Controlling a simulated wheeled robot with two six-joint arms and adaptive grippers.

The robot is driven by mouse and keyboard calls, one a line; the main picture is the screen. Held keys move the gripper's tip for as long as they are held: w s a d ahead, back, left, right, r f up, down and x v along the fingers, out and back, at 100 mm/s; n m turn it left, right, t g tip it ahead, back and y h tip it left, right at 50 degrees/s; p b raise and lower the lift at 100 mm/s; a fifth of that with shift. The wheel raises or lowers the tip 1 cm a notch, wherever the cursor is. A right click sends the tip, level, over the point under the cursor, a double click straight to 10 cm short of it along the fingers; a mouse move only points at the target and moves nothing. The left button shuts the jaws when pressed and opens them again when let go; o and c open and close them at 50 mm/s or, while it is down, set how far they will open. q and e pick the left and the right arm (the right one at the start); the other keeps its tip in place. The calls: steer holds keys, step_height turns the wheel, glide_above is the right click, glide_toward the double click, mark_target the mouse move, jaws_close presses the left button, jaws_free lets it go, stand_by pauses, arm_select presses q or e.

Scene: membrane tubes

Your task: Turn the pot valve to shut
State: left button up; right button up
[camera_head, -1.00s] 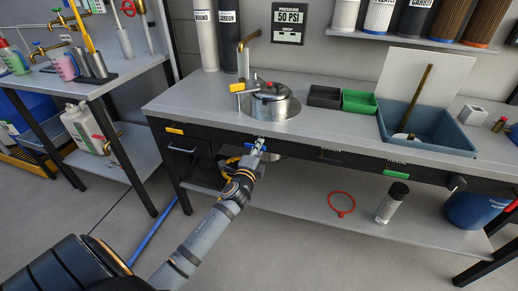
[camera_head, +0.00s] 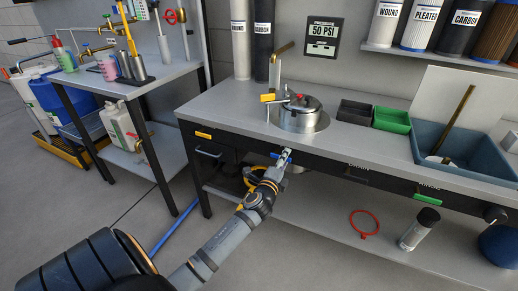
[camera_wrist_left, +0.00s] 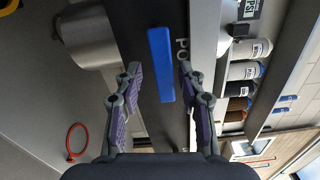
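The pot valve's blue handle (camera_head: 288,157) is on the front edge of the bench, below the steel pot (camera_head: 300,117). In the left wrist view the blue handle (camera_wrist_left: 161,65) is a straight bar beside a partly hidden label starting "PO". My left gripper (camera_head: 282,162) is at the handle. In the wrist view its two fingers (camera_wrist_left: 160,76) are open, one on each side of the bar, with gaps between. The fingertips partly hide the handle in the head view. My right gripper is out of view.
A yellow lever (camera_head: 267,98) stands beside the pot on the bench (camera_head: 225,108). A black bin (camera_head: 355,111), a green bin (camera_head: 392,119) and a blue sink tray (camera_head: 455,150) are to the right. A red ring (camera_head: 364,223) and a bottle (camera_head: 418,230) are on the lower shelf.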

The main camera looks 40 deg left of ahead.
arm_select(q)
steer(key=shift+a+f+m, duration=0.1)
steer(key=shift+f+m, duration=0.35)
steer(key=shift+m, duration=0.75)
steer(key=s+d+f+m, duration=0.1)
steer(key=s+f+m, duration=0.1)
steer(key=s+m, duration=0.7)
steer(key=s+a+f+n+g+p, duration=0.3)
steer(key=s+f+n+g+p, duration=0.1)
steer(key=f, duration=0.5)
steer(key=s+a+f+n+g+p, duration=0.3)
steer(key=s+f+n+p, duration=0.3)
steer(key=f, duration=0.4)
steer(key=shift+s+a+g+h, duration=0.2)
steer(key=shift+s+g+h, duration=0.2)
